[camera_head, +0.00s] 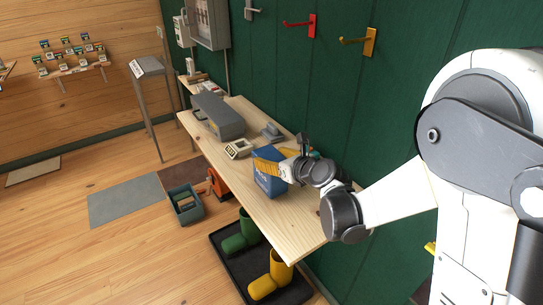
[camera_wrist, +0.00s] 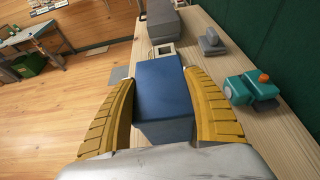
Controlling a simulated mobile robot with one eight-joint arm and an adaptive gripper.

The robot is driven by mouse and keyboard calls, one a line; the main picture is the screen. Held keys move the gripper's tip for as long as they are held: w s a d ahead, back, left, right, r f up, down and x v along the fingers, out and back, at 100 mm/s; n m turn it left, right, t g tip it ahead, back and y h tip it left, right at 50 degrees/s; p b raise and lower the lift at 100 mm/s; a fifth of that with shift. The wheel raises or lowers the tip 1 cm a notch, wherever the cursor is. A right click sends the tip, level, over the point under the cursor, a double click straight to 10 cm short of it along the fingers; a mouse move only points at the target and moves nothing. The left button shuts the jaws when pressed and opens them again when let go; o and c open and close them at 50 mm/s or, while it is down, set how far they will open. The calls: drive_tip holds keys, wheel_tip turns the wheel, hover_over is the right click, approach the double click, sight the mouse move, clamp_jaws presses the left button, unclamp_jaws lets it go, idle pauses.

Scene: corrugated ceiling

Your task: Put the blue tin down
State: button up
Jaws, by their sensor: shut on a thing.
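The blue tin (camera_head: 269,181) is a box-shaped blue container at the front edge of the wooden bench (camera_head: 262,214) in the head view. It also fills the middle of the wrist view (camera_wrist: 163,95). My gripper (camera_head: 277,168) has ribbed yellow fingers, one on each side of the tin, and is shut on it. In the wrist view my gripper (camera_wrist: 161,90) shows its fingers along the tin's left and right sides. The tin's underside is hidden, so I cannot tell whether it touches the bench top.
A grey toolbox (camera_head: 218,117), a small pale device (camera_head: 239,149) and a grey object (camera_head: 271,131) stand farther along the bench. A teal tool (camera_wrist: 250,88) lies right of the tin. Bare bench lies nearer.

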drive_tip(key=shift+f, duration=0.15)
drive_tip(key=o, duration=1.4)
